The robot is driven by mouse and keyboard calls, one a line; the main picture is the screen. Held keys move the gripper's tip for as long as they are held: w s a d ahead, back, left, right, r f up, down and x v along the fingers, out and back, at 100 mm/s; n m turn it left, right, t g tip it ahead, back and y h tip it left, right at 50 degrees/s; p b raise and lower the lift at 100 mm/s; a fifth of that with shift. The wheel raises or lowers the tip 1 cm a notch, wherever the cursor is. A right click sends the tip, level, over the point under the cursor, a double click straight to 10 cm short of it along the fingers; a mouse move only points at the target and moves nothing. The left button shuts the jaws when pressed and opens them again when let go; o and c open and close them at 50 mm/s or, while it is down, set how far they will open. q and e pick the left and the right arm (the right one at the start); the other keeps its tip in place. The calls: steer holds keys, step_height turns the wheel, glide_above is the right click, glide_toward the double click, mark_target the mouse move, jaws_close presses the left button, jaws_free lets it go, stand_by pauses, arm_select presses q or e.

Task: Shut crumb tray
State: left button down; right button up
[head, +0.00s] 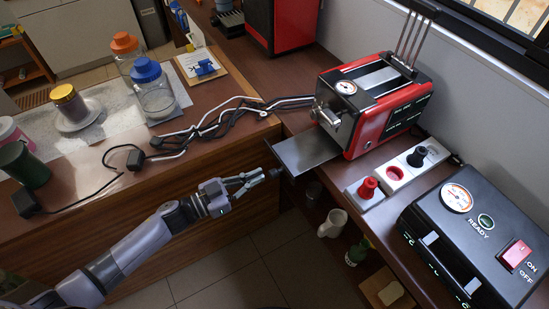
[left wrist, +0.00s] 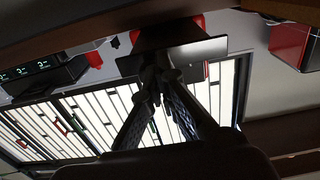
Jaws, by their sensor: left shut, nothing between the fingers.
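The red and steel toaster (head: 375,105) stands on the dark red counter near the wall. Its flat grey crumb tray (head: 308,151) sticks out from the toaster's base towards the front left, past the counter edge. My left gripper (head: 277,173) is shut and empty, with its fingertips at the tray's outer front edge; I cannot tell if they touch it. In the left wrist view the shut fingers (left wrist: 160,75) point up at the tray (left wrist: 185,56), with the red toaster (left wrist: 165,32) behind it. My right gripper is not in view.
A power strip (head: 392,172) with plugs and a black box with a gauge (head: 478,240) stand right of the toaster. Black cables (head: 215,122) run across the left counter. A white mug (head: 333,223) stands on a shelf below. Jars (head: 153,90) stand at left.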

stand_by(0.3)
arm_select(q)
steer(key=shift+w+d, duration=0.1)
steer(key=shift+d, duration=0.05)
steer(key=shift+w+d, duration=0.3)
steer(key=shift+d, duration=0.1)
steer(key=shift+w+d, duration=0.15)
steer(key=shift+d, duration=0.2)
glide_toward(301, 157)
steer(key=shift+x, duration=1.65)
steer(key=shift+b+x, duration=0.75)
steer(key=shift+x, duration=2.45)
steer(key=shift+w, duration=0.2)
